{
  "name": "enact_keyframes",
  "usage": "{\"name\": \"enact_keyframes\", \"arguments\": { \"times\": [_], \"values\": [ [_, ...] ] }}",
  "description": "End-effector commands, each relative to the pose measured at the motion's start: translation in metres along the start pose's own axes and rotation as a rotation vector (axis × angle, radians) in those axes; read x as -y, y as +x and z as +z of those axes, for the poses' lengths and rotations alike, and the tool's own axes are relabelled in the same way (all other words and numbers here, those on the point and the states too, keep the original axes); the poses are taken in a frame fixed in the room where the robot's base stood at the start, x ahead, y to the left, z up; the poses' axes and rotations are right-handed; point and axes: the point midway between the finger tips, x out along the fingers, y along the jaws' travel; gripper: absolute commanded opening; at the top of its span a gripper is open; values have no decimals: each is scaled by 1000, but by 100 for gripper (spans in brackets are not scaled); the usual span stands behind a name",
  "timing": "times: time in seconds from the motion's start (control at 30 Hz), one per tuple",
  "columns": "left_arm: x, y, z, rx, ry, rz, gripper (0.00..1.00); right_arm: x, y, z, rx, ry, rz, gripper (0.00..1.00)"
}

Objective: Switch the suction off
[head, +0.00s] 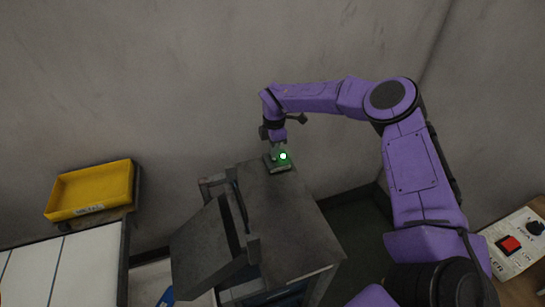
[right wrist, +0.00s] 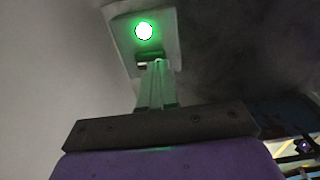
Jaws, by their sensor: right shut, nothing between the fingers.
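The suction switch box (head: 276,166) is a small grey-green box at the back edge of the dark grey cabinet top. Its round lamp (head: 283,156) glows bright green. In the right wrist view the box's pale face (right wrist: 168,33) shows the lit lamp (right wrist: 144,31), with a dark switch part (right wrist: 150,57) below it. My right gripper (right wrist: 157,64) is shut and empty, its fingertips at the dark switch part; I cannot tell if they touch it. In the head view the right gripper (head: 278,150) points down at the box. My left gripper is not in view.
The grey cabinet (head: 290,225) has a tilted dark panel (head: 205,250) at its front left. A yellow tray (head: 92,190) stands at the left beyond a white-topped table (head: 65,270). A control panel with a red button (head: 509,245) and black knob is at the right. A wall stands close behind.

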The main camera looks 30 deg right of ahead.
Motion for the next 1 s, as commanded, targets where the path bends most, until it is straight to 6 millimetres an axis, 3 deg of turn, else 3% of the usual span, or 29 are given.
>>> {"name": "enact_keyframes", "arguments": {
  "times": [1.0],
  "values": [
    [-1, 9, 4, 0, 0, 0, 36, 0, 10, 0, 0, 0, 0, 0]
  ]
}}
